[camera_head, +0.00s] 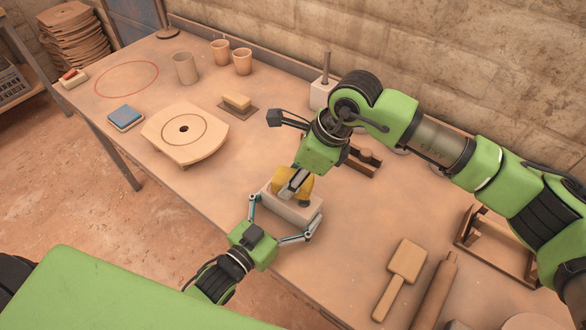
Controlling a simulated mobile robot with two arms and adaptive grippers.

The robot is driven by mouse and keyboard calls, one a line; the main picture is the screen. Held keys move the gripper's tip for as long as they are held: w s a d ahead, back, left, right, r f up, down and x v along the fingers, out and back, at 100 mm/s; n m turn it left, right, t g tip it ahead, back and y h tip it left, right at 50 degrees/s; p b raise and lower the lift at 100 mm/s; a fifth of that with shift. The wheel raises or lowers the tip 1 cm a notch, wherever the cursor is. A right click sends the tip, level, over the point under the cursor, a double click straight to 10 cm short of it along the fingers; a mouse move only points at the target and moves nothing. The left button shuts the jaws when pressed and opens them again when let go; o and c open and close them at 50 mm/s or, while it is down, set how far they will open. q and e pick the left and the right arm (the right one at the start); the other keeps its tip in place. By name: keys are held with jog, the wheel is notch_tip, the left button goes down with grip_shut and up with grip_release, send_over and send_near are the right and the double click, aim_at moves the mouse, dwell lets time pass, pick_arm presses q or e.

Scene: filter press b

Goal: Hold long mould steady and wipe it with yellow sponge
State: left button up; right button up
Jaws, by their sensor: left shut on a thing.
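The long mould (291,211) is a pale, blocky piece lying on the table near its front edge. My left gripper (281,222) comes from the front, its fingers spread around the mould's two ends and shut on it. The yellow sponge (306,188) is on the mould's top, seemingly touching it. My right gripper (292,186) reaches down from above with its fingers around the sponge and looks shut on it. The fingers partly hide the sponge, and the sponge and gripper hide part of the mould's top.
A round-marked plaster slab (168,149), a blue-topped block (125,117) and a brush-like block (237,102) lie left. Cups (185,68) stand behind. A wooden paddle (400,272) and a rolling pin (435,290) lie right. The table is clear between slab and mould.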

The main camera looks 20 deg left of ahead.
aim_at(269, 181)
jog(key=shift+f, duration=0.9)
jog(key=shift+w+a+f, duration=0.1)
jog(key=shift+a+f, duration=0.25)
jog(key=shift+f, duration=0.25)
jog(key=shift+c, duration=0.5)
jog(key=shift+w+a+f, duration=0.1)
jog(key=shift+w+a, duration=0.2)
jog(key=shift+a, duration=0.65)
jog(key=shift+w+a+r, duration=0.1)
jog(key=shift+w+a, duration=0.25)
jog(key=shift+a, duration=0.65)
jog(key=shift+w+a+f, duration=0.1)
jog(key=shift+w+a, duration=0.2)
jog(key=shift+a, duration=0.65)
jog(key=shift+d, duration=0.45)
jog(key=shift+s+d, duration=0.35)
jog(key=shift+d, duration=0.65)
jog(key=shift+s+d, duration=0.4)
jog(key=shift+d, duration=0.6)
jog(key=shift+s+d, duration=0.35)
jog(key=shift+d, duration=0.65)
jog(key=shift+a+r, duration=0.2)
jog(key=shift+r, duration=3.9)
pick_arm(q)
jog(key=o, duration=1.3)
jog(key=shift+c, duration=0.2)
